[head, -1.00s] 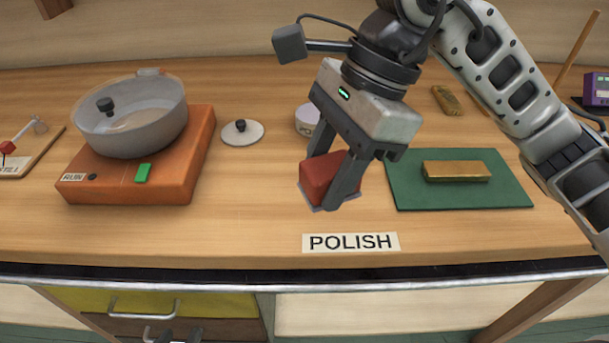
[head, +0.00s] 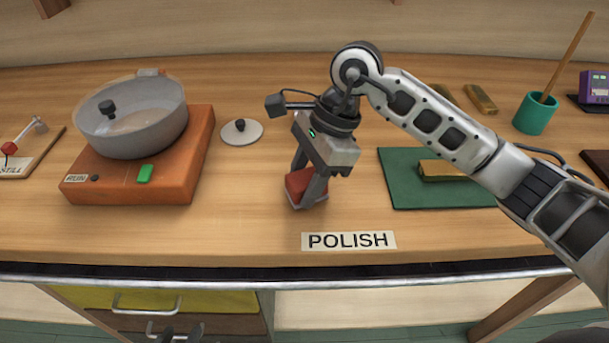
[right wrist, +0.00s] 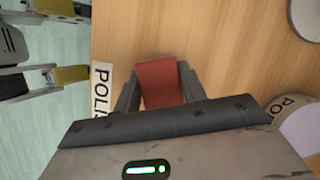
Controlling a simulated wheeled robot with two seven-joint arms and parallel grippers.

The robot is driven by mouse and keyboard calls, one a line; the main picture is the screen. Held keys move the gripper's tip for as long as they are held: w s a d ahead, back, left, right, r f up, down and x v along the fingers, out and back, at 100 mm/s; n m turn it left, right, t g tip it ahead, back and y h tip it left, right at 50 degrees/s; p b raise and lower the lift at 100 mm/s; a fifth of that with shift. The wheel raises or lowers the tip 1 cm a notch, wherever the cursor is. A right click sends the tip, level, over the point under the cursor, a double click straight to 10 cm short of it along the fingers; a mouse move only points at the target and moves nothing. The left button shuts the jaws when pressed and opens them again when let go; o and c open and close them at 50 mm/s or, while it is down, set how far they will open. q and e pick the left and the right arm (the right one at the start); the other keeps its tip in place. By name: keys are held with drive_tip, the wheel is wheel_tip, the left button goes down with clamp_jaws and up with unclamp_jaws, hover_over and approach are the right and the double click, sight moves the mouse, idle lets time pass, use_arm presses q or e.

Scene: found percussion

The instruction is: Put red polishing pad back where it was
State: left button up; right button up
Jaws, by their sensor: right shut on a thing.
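The red polishing pad (head: 297,183), a red block with a grey underside, is between the fingers of my right gripper (head: 306,198). The fingers are shut on its sides; the right wrist view also shows the pad (right wrist: 160,82) between them. The pad is at or just above the bare wood, behind the left end of the POLISH label (head: 349,240); I cannot tell whether it touches. Dark tips at the bottom edge of the head view look like my left gripper (head: 182,335), mostly cut off.
A green mat (head: 408,193) with a brass-coloured bar (head: 440,170) lies to the right. An orange base (head: 196,150) with a bowl (head: 135,125) stands left, beside a round lid (head: 240,132). A labelled tin (right wrist: 302,128) shows in the right wrist view. Bare wood lies around the pad.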

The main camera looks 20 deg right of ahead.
use_arm(q)
drive_tip(key=shift+f, duration=0.1)
use_arm(e)
drive_tip(key=shift+f+b, duration=0.2)
drive_tip(key=shift+b, duration=0.1)
drive_tip(key=o, duration=0.9)
use_arm(q)
drive_tip(key=shift+w+r, duration=0.15)
drive_tip(key=shift+r, duration=0.1)
use_arm(e)
drive_tip(key=shift+o, duration=0.2)
drive_tip(key=shift+r, duration=0.1)
use_arm(q)
drive_tip(key=shift+r, duration=0.1)
use_arm(e)
drive_tip(key=shift+r+p, duration=0.3)
drive_tip(key=shift+p, duration=0.1)
drive_tip(key=shift+w+d+r, duration=0.1)
drive_tip(key=shift+d+r, duration=0.1)
drive_tip(key=shift+r, duration=0.1)
use_arm(q)
drive_tip(key=shift+f+b, duration=0.25)
drive_tip(key=shift+b, duration=0.4)
use_arm(e)
drive_tip(key=v, duration=1.1)
